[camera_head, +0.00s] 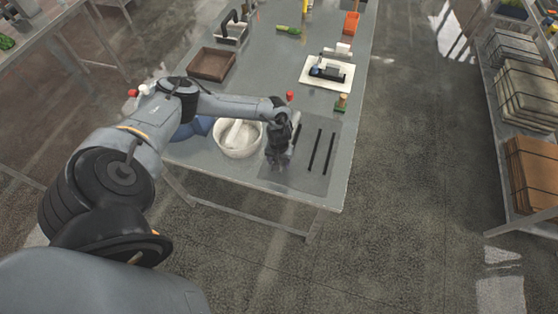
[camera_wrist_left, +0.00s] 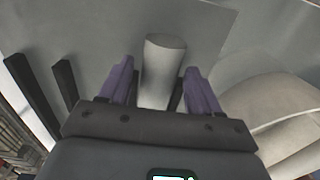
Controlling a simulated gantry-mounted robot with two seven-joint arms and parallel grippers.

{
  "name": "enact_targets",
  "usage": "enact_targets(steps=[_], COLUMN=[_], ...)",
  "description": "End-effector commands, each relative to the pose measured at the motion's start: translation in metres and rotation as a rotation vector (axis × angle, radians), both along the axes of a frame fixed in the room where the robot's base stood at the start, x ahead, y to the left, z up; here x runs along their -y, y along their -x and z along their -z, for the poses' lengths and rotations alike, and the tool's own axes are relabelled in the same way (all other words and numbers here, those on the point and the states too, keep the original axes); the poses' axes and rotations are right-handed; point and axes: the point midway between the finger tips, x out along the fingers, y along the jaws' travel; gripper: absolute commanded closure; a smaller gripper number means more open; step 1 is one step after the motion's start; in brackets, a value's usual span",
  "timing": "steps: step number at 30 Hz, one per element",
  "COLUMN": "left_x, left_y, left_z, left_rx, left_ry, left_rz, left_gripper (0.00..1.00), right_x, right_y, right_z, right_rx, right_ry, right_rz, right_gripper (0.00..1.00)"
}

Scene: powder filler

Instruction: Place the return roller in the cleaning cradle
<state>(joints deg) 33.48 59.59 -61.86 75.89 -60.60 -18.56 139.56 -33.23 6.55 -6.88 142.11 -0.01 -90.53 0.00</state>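A smooth pale grey cylinder (camera_wrist_left: 164,65), which I take to be the return roller, stands between the two purple fingers of my left gripper (camera_wrist_left: 161,85) in the left wrist view. In the head view, my left gripper (camera_head: 277,152) is low over the left part of a grey mat (camera_head: 295,176) and hides the cylinder. I cannot say for sure which thing is the cleaning cradle. My right gripper is not in view.
Black bars (camera_head: 328,153) lie on the mat, right of the gripper. A white bowl (camera_head: 221,149) with a white object stands close on its left. A white board (camera_head: 309,78) with a black device, a brown tray (camera_head: 211,64) and an orange bin (camera_head: 351,24) are farther back.

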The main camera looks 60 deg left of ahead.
Motion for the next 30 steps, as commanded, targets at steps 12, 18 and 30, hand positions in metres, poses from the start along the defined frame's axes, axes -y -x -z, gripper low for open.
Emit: enact_targets(steps=[12, 18, 30], left_x=[0.000, -0.001, 0.001], left_y=[0.000, -0.001, -0.011], left_z=[0.002, -0.007, -0.079], left_rx=[0.000, 0.004, 0.003], left_ry=[0.000, 0.000, 0.000], left_rz=[0.001, 0.001, 0.002], left_gripper=[0.34, 0.34, 0.34], right_x=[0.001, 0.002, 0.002], right_y=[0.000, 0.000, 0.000], right_z=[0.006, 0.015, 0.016], right_rx=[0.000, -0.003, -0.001], right_ry=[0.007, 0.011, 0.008], right_rz=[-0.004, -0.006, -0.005], right_gripper=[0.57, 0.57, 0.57])
